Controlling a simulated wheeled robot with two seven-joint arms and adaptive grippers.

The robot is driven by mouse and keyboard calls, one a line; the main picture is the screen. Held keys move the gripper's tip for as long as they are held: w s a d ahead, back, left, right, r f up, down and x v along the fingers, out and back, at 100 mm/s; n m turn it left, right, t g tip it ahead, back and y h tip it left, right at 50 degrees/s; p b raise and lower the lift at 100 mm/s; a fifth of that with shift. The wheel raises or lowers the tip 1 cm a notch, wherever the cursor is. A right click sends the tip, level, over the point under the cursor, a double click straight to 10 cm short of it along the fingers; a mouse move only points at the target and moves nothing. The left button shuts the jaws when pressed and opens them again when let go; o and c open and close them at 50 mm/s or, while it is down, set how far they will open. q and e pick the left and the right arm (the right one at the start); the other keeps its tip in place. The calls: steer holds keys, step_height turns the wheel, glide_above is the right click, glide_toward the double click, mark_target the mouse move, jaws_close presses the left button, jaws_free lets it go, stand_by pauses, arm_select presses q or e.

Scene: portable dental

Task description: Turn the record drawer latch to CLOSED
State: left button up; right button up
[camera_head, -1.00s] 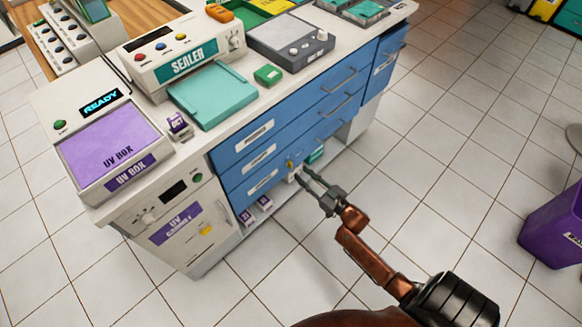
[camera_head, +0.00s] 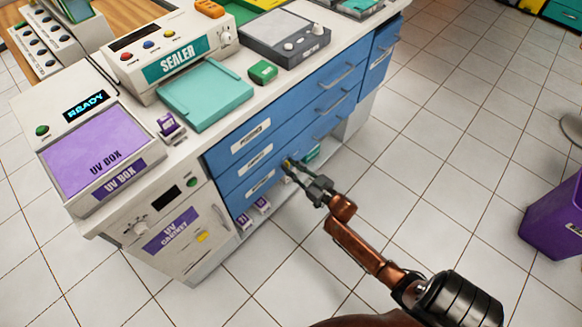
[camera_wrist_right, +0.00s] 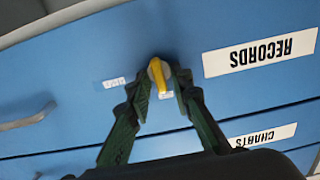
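The record drawer (camera_wrist_right: 75,60) is a blue front with a RECORDS label (camera_wrist_right: 260,53), upside down in the right wrist view. Its latch (camera_wrist_right: 157,77) is a small yellow lever on a round pale base; it also shows as a yellow speck in the head view (camera_head: 287,162). The lever lies nearly upright in the wrist picture, its lower end near a small white tag (camera_wrist_right: 166,95). Another small tag (camera_wrist_right: 115,83) sits to the left. Both are too small to read. My right gripper (camera_wrist_right: 160,86) is open, its dark fingers on either side of the lever. My left gripper is out of view.
Drawers above have bar handles (camera_head: 333,76). The UV cabinet (camera_head: 180,236) stands left of the drawers. An open shelf with small purple boxes (camera_head: 262,204) lies below. A purple bin (camera_head: 553,220) stands far right. The tiled floor between is clear.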

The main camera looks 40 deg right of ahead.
jaws_close()
